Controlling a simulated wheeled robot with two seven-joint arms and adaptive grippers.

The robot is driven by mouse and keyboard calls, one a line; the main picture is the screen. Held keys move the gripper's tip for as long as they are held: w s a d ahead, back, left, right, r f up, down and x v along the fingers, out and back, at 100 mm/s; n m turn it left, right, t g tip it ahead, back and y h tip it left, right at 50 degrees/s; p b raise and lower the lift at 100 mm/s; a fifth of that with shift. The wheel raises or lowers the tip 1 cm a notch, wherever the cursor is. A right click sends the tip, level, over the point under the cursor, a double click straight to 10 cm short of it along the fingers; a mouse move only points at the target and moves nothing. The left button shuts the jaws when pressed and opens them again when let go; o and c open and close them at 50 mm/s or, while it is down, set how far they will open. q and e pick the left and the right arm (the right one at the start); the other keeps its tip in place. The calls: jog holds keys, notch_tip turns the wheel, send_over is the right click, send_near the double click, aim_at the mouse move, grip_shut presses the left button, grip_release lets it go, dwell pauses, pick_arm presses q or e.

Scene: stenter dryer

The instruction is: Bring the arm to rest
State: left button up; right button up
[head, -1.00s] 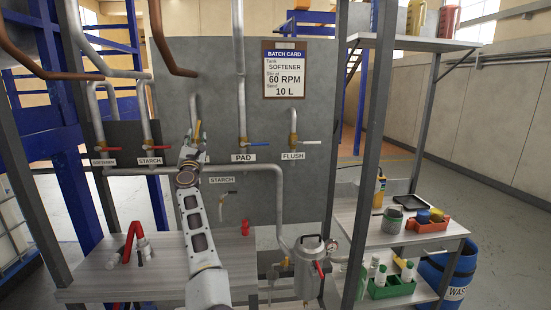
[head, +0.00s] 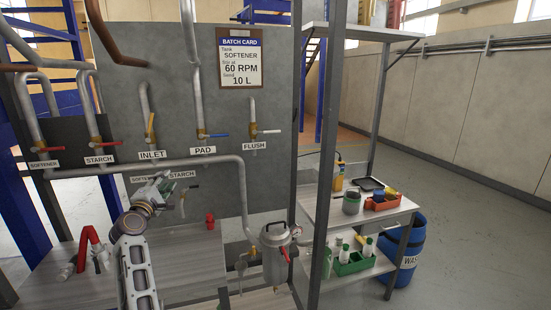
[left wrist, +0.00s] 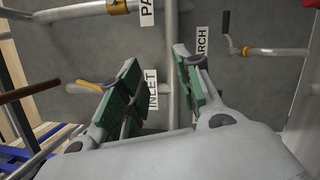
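My left arm comes up from the bottom of the head view. Its left gripper (head: 162,186) is below the INLET label (head: 152,155), in front of the lower pipe and partly covering a small label. In the left wrist view the two green-padded fingers (left wrist: 156,88) are apart with nothing between them. The INLET valve's yellow handle (head: 151,124) stands nearly upright above the gripper and is clear of it. A yellow-orange handle (left wrist: 89,86) also shows left of the fingers in the left wrist view. My right gripper is not in view.
PAD's blue handle (head: 217,135) and FLUSH's white handle (head: 268,131) are to the right. A metal filter pot (head: 273,260) stands right of the bench, before a shelf (head: 325,208). Open floor lies at far right.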

pick_arm(q)
jog(key=s+d+f+m+g+h, duration=0.1)
jog(key=s+d+f+m+g, duration=0.35)
jog(key=s+f+m, duration=0.55)
jog(key=s+d+f+m+g+h, duration=0.1)
jog(key=s+d+f+m+g, duration=0.45)
jog(key=f, duration=0.75)
jog(key=s+d+f+m+g, duration=0.2)
jog(key=s+f, duration=0.2)
jog(key=s, duration=0.6)
jog(key=s+d+f+m+g+y, duration=0.1)
jog(key=s+d+f+m+g, duration=0.15)
jog(key=s, duration=0.75)
jog(key=s+d+f+m+g, duration=0.1)
jog(key=s+d+f+m, duration=0.2)
jog(key=s, duration=0.7)
notch_tip(320, 180, down, 34)
jog(key=s+a+g, duration=0.1)
jog(key=s+g, duration=0.1)
jog(key=s+a+f, duration=0.2)
jog(key=s+f, duration=0.8)
jog(key=s, duration=0.1)
jog(key=s+a+f, duration=0.2)
jog(key=s+f, duration=0.8)
jog(key=s, duration=0.1)
jog(key=shift+s+g+y, duration=0.25)
jog(key=shift+g+y, duration=0.05)
jog(key=shift+g, duration=0.15)
